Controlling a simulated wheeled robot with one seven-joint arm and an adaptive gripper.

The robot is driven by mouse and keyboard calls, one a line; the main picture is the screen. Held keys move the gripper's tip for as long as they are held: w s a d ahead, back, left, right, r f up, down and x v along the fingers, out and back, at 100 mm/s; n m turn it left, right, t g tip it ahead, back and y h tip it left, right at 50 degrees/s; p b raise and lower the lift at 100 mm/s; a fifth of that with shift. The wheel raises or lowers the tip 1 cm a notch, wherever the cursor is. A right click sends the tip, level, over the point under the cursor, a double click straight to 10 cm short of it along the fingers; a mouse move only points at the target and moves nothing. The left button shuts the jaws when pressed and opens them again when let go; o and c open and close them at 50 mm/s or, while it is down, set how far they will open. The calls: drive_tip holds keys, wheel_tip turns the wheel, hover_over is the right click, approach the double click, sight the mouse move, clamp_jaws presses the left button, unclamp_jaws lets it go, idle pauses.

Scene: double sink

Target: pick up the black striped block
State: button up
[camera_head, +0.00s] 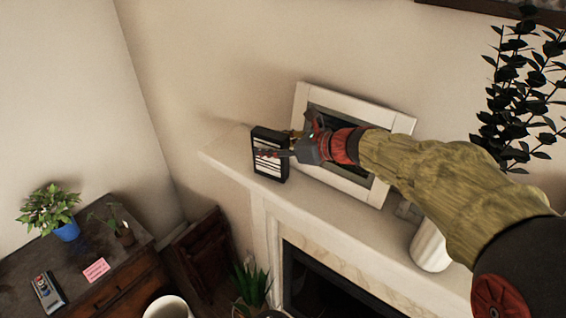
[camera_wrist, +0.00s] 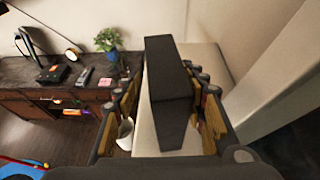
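The black striped block (camera_head: 268,158), black with white stripes on its front, stands upright near the left end of the white mantel shelf (camera_head: 222,150). My gripper (camera_head: 290,150) is at the block's right side in the head view, and part of its fingers overlaps the block. In the wrist view the dark block (camera_wrist: 170,90) lies between the two fingers of my gripper (camera_wrist: 163,78). The fingers are open, one on each side. A gap shows on the left side; contact on the right side cannot be told. The block appears to rest on the shelf.
A white picture frame (camera_head: 398,123) leans on the wall just behind my gripper. A white vase (camera_head: 430,246) stands further right on the shelf, under my arm. A dark cabinet (camera_head: 90,245) with a potted plant (camera_head: 50,208) is at lower left. The shelf's left end is bare.

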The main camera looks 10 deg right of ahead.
drive_tip(key=c, duration=1)
drive_tip(key=shift+r, duration=0.1)
